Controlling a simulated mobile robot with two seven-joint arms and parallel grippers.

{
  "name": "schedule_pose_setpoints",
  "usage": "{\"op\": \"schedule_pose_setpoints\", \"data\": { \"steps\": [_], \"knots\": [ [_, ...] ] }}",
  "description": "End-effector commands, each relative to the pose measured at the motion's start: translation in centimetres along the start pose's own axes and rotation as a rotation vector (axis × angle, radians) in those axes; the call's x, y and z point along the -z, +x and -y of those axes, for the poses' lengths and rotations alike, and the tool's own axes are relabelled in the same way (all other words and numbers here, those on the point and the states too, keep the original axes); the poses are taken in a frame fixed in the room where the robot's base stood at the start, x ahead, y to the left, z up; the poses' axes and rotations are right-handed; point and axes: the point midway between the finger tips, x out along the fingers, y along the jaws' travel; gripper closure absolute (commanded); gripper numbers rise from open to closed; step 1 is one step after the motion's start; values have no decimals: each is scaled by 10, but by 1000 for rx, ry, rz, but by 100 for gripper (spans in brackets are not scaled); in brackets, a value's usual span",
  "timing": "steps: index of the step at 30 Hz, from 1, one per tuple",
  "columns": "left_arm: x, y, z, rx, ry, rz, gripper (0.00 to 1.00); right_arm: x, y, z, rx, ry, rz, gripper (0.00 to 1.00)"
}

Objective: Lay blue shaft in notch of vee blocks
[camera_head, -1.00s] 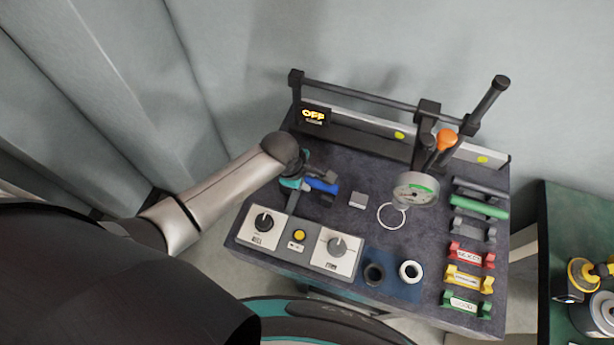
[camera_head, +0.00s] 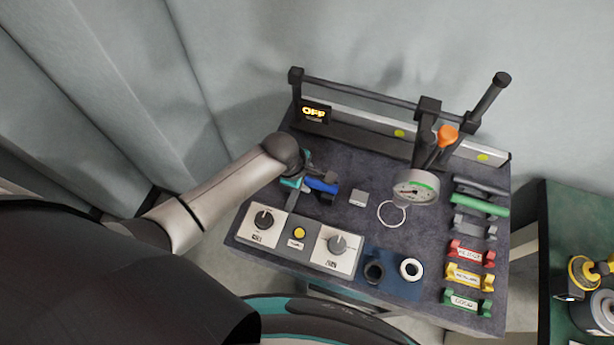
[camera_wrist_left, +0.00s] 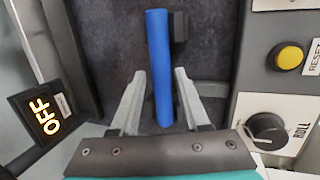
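The blue shaft (camera_head: 321,186) is low over the dark mat at the left of the bench. It shows lengthwise in the left wrist view (camera_wrist_left: 158,45). My left gripper (camera_head: 304,184) is at its near end. In the wrist view its fingers (camera_wrist_left: 160,85) stand on either side of the shaft, apart, with a narrow gap visible. Dark grey blocks, apparently the vee blocks (camera_head: 327,199), are beside and partly under the shaft. The shaft and gripper partly hide them, so I cannot tell whether it rests in the notches. My right gripper is not in view.
A control panel with knobs (camera_head: 263,219) and a yellow button (camera_head: 300,233) lies close in front. A dial gauge (camera_head: 416,188), ring (camera_head: 391,214) and small grey block (camera_head: 358,198) are to the right. A green shaft (camera_head: 480,206) and coloured holders line the right edge.

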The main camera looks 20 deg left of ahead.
Motion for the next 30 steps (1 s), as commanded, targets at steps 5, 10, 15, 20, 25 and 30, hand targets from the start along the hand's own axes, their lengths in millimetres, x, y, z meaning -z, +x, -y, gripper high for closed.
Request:
{"op": "schedule_pose_setpoints", "data": {
  "steps": [5, 10, 15, 20, 25, 30],
  "knots": [
    [0, 0, 1, 2, 0, -1, 35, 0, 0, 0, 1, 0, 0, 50],
    [1, 1, 3, 8, 0, -3, 35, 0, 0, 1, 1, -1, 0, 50],
    [1, -4, 3, 7, 0, -2, 35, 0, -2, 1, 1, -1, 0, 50],
    [0, -22, 2, 4, -1, -1, 35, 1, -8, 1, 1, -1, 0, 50],
    [0, -50, 1, 2, 0, 0, 35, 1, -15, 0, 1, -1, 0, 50],
    [0, -80, 1, 3, 1, -1, 35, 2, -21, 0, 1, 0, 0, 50]
  ]
}}
